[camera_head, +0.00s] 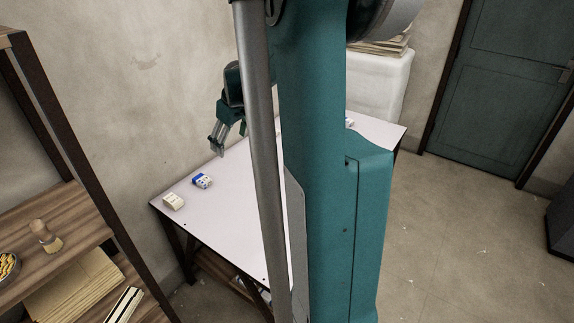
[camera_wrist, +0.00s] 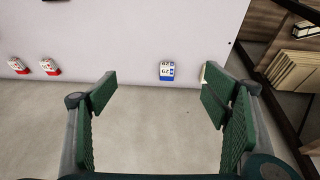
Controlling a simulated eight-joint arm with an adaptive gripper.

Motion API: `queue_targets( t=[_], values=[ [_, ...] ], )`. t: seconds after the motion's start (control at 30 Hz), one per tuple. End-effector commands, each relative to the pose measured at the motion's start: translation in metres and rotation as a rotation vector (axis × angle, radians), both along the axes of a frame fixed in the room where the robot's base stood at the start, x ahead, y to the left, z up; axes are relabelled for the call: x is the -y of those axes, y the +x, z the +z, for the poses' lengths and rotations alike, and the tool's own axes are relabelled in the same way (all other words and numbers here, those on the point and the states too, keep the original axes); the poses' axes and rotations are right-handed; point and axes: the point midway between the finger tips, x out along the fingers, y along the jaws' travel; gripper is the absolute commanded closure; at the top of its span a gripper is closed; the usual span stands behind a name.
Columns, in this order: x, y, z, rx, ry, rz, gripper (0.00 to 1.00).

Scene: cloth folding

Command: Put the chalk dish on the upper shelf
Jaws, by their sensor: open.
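A round dish (camera_head: 8,268) with small coloured pieces in it, which looks like the chalk dish, sits at the left edge of the head view, partly cut off. It is on a wooden shelf board (camera_head: 62,218) of a dark-framed rack. Part of a higher board (camera_head: 10,38) shows at the top left. My gripper (camera_head: 217,146) is above the far side of the white table (camera_head: 230,215), well away from the dish. In the wrist view my gripper (camera_wrist: 160,110) is open, with nothing between its fingers. The dish is not seen there.
A blue-and-white item (camera_head: 202,181) and a cream block (camera_head: 173,202) lie on the table. Two red-and-white items (camera_wrist: 17,65) (camera_wrist: 48,66) lie there too. A wooden-handled brush (camera_head: 45,236) stands near the dish. My column hides much of the table.

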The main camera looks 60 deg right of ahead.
Motion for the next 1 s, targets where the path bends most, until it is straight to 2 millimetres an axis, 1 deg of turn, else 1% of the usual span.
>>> queue_targets(
  t=[0.03,0.1,0.27,0.47,0.73,1.0],
  values=[
    [0.015,0.001,-0.005,-0.004,0.002,-0.003,0.25],
    [0.034,0.002,-0.013,-0.011,0.004,-0.003,0.25],
    [0.076,0.002,-0.033,-0.022,0.01,-0.001,0.25],
    [0.129,-0.003,-0.06,-0.035,0.02,0.001,0.25],
    [0.201,-0.017,-0.102,-0.051,0.033,0.005,0.25],
    [0.27,-0.041,-0.148,-0.062,0.048,0.01,0.25]
  ],
)
